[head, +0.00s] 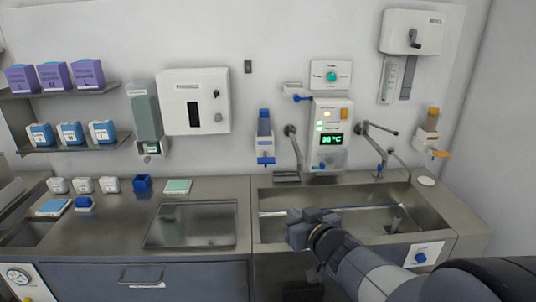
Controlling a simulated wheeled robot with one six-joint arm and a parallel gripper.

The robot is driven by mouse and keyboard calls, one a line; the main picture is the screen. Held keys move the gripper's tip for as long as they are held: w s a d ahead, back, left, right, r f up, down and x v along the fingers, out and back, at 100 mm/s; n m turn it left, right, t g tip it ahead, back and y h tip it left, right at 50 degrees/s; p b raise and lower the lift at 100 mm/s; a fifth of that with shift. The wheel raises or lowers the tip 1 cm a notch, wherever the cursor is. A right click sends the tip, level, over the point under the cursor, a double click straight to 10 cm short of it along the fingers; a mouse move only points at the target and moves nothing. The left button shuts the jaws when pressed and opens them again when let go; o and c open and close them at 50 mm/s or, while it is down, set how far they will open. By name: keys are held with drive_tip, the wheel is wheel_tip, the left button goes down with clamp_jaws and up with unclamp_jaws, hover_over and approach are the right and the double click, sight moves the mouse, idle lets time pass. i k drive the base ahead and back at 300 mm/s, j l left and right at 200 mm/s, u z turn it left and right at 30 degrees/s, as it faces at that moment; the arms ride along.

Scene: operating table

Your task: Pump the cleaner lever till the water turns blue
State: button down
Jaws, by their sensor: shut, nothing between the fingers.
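My gripper (297,226) is shut and empty over the front left part of the sink basin (405,198). A wall dispenser with a blue top and blue lower part (265,138) hangs left of the control panel. A second dispenser with an orange top and an orange lever (437,153) hangs on the right wall. My gripper is apart from both. Which of these is the cleaner lever I cannot tell. The basin looks grey, with no blue in it; my arm hides part of it.
A control panel with a green display (331,139) and taps (374,130) stand behind the basin. A blue knob (420,257) is on the sink front. Left are a shallow steel basin (192,223), small cups and shelves with boxes (70,132).

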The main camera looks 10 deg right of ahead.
sight(266, 160)
drive_tip(key=i+j+z, duration=0.3)
drive_tip(key=i+j, duration=0.15)
drive_tip(key=i+j+z, duration=0.3)
drive_tip(key=i+j, duration=0.25)
